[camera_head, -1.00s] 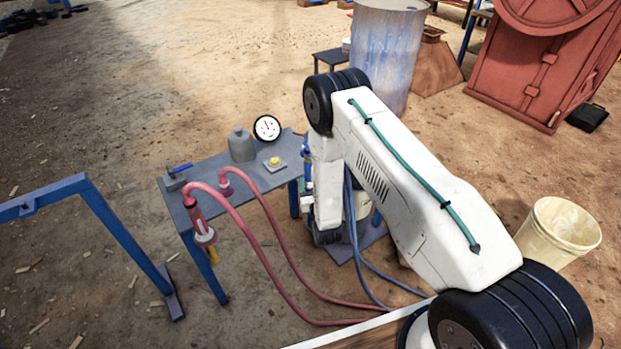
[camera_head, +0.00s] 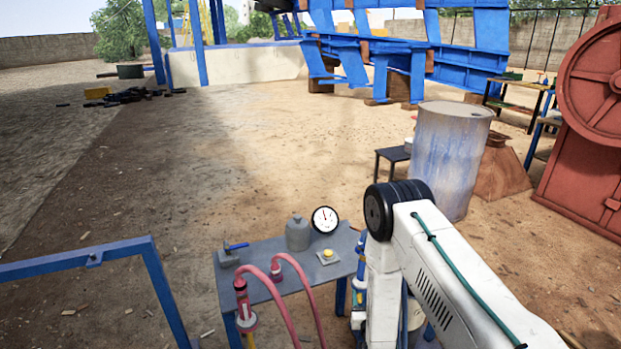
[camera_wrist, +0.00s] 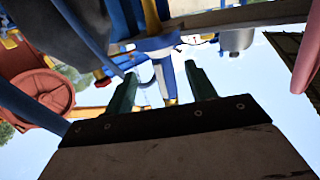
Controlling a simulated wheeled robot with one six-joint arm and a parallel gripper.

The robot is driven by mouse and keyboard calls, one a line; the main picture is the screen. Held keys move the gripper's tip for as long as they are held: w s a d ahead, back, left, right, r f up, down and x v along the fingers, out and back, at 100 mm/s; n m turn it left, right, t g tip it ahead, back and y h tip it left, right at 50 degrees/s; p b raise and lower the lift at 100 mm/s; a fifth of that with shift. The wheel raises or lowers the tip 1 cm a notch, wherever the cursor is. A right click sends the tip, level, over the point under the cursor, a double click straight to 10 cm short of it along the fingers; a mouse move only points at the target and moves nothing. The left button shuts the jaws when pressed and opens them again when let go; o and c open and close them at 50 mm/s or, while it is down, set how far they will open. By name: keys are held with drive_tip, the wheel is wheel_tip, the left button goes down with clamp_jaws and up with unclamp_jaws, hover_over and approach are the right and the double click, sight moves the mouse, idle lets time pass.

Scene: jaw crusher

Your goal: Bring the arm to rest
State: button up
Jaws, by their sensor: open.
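My white arm stands at the lower right of the head view, bent at a black-ringed joint, with its forearm running down beside the small table. My gripper is hidden there behind the arm and below the frame. In the wrist view my gripper (camera_wrist: 160,88) shows two dark green fingers, apart, with nothing held between them. A blue and yellow object (camera_wrist: 163,75) stands beyond and between the fingers; I cannot tell whether they touch it.
A grey-topped table (camera_head: 262,292) holds a gauge (camera_head: 325,220), a grey bottle (camera_head: 297,235), a yellow button box (camera_head: 328,256) and pink hoses (camera_head: 272,287). A blue frame (camera_head: 75,262) stands left. A metal drum (camera_head: 450,165) and red machine (camera_head: 585,180) stand right. Open ground lies behind.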

drive_tip(key=s+f+g, duration=0.4)
drive_tip(key=f+g, duration=0.2)
drive_tip(key=f, duration=0.2)
drive_tip(key=s+d+r+g, duration=0.1)
drive_tip(key=s+r+g, duration=0.2)
drive_tip(key=s+r, duration=0.9)
drive_tip(key=s+d+r+g+y, duration=0.1)
drive_tip(key=s+r+g, duration=0.2)
drive_tip(key=s+r, duration=0.9)
drive_tip(key=s+d+r+n+g, duration=0.1)
drive_tip(key=s+r, duration=1.1)
drive_tip(key=r, duration=1.8)
drive_tip(key=shift+d+g, duration=0.45)
drive_tip(key=shift+g, duration=0.95)
drive_tip(key=shift+r, duration=0.1)
